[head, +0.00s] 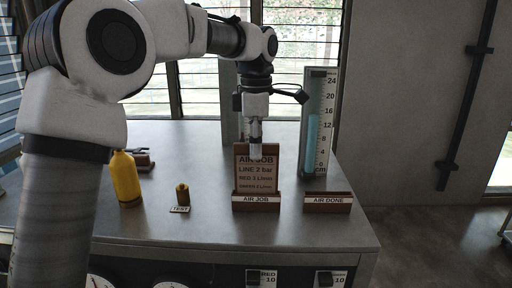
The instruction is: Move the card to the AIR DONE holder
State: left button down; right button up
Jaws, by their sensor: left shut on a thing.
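The brown card (257,178), printed "AIR JOB, LINE 2 bar" and more lines, stands upright at the AIR JOB holder (256,208). Its lower edge is at the holder's slot; I cannot tell whether it is fully seated or slightly raised. My left gripper (256,151) points down from above and is shut on the card at its top edge, covering part of the heading. The AIR DONE holder (327,209), brown with a white label, is to the right and has no card in it. My right gripper is not in view.
A tall gauge with a blue column (312,140) stands behind the AIR DONE holder. A yellow bottle (126,178), a small brass part (182,193) and a TEST label (180,209) are on the left of the grey table (215,240). The table ends right of AIR DONE.

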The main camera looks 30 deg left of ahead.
pick_arm(q)
jog(key=shift+w+r, duration=0.15)
jog(key=shift+r, duration=0.15)
jog(key=shift+r+p, duration=0.45)
notch_tip(320, 180, up, 8)
jog(key=shift+r, duration=0.25)
jog(key=shift+d, duration=0.1)
